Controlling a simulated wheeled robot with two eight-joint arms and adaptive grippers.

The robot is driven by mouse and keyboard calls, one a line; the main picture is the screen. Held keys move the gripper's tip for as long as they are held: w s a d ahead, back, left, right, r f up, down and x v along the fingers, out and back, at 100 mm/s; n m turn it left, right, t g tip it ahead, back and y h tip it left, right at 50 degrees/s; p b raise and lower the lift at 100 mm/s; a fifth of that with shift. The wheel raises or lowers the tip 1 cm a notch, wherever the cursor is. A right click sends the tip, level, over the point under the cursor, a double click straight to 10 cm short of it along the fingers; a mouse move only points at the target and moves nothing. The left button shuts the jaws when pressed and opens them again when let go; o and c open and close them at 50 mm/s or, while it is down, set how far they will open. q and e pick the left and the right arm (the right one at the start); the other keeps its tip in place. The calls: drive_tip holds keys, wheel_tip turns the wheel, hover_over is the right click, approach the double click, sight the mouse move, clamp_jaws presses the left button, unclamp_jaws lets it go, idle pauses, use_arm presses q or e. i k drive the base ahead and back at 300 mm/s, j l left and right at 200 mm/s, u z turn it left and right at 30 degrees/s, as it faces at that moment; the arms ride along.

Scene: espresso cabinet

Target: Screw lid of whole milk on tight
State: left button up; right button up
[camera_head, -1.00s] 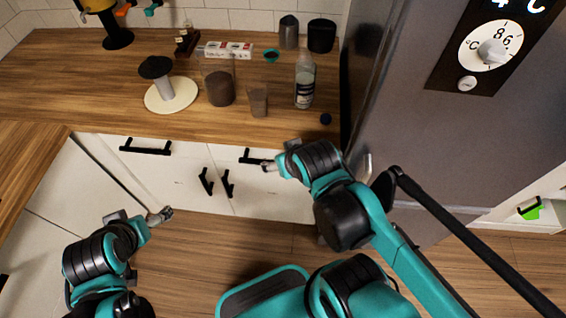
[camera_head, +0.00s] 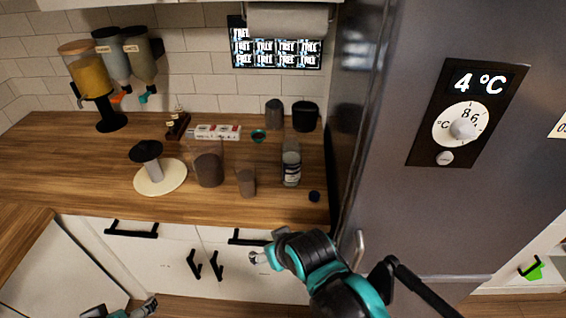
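A clear bottle with a dark label (camera_head: 291,168), which looks like the whole milk, stands upright on the wooden counter near the fridge. Its contents are hard to make out. My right gripper (camera_head: 255,258) is in front of the cabinet doors, below the counter edge, touching neither bottle nor lid. My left gripper (camera_head: 151,303) is low at the bottom edge, far from both. The fingers of both are too small to read.
A brown container (camera_head: 208,170) and a smaller cup (camera_head: 246,182) stand left of the bottle. A tamper-like thing on a white disc (camera_head: 160,178) is further left. Dark canisters (camera_head: 305,117) stand behind. The grey fridge (camera_head: 400,220) bounds the counter at right.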

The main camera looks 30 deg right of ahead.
sight(291, 150)
drive_tip(key=z, duration=1.3)
drive_tip(key=i+j+u, duration=0.2)
drive_tip(key=u, duration=0.15)
drive_tip(key=i+j+u, duration=0.2)
drive_tip(key=u, duration=0.15)
